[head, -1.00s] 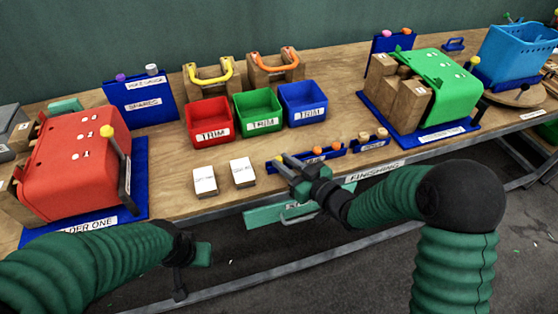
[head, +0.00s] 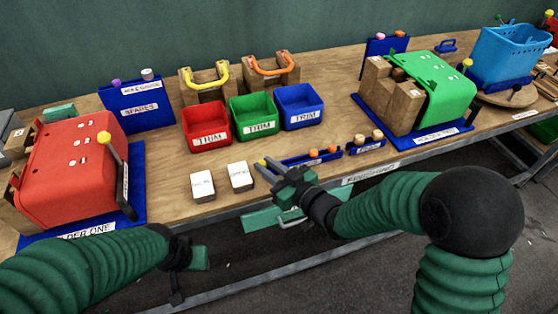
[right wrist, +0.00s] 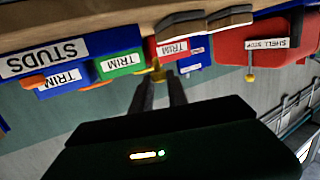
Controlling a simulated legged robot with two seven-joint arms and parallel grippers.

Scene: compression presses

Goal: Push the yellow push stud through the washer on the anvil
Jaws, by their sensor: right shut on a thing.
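The yellow push stud (head: 263,162) is in the jaws of my right gripper (head: 272,168), by the left end of the blue stud rack (head: 296,162) at the table's front edge. In the right wrist view the yellow stud (right wrist: 157,74) sits between the two dark fingertips, clear of the rack. My left gripper (head: 196,258) hangs low in front of the table, and its jaws are not clear. A green press (head: 436,82) with wooden blocks (head: 392,92) and a red press (head: 72,160) stand on the table. I cannot make out the washer or which part is the anvil.
Red, green and blue trim bins (head: 251,114) stand mid-table. Two white-topped blocks (head: 241,175) lie left of my right gripper. Another small blue rack (head: 366,146) is to its right. A spares board (head: 140,103) and a blue basket (head: 517,54) stand farther off.

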